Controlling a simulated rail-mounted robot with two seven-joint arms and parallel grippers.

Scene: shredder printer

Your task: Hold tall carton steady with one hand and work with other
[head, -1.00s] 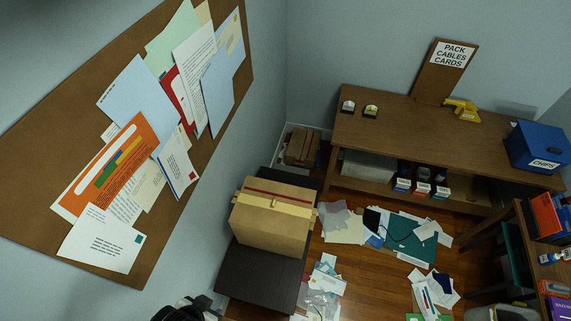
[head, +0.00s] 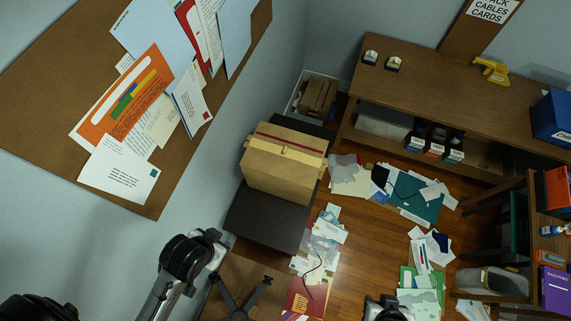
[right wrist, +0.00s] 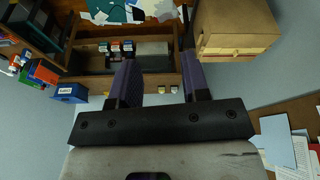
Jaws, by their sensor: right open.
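The tall carton (head: 278,175) is a brown cardboard box with a dark red stripe and a paler strip across its upper part. It stands on a low black stand (head: 262,220) against the left wall. It also shows at the upper right of the right wrist view (right wrist: 232,28), apart from the fingers. My right gripper (right wrist: 158,75) is open, with nothing between its two dark fingers. Part of my right arm shows at the bottom edge of the head view. My left arm shows at lower left, its fingers not visible. Neither arm touches the carton.
A wooden bench (head: 450,85) at the back holds a yellow tool (head: 492,70) and a blue box (head: 552,118). Papers and a teal folder (head: 415,200) litter the floor right of the carton. A smaller box (head: 318,95) sits in the corner. A pinboard (head: 45,95) hangs left.

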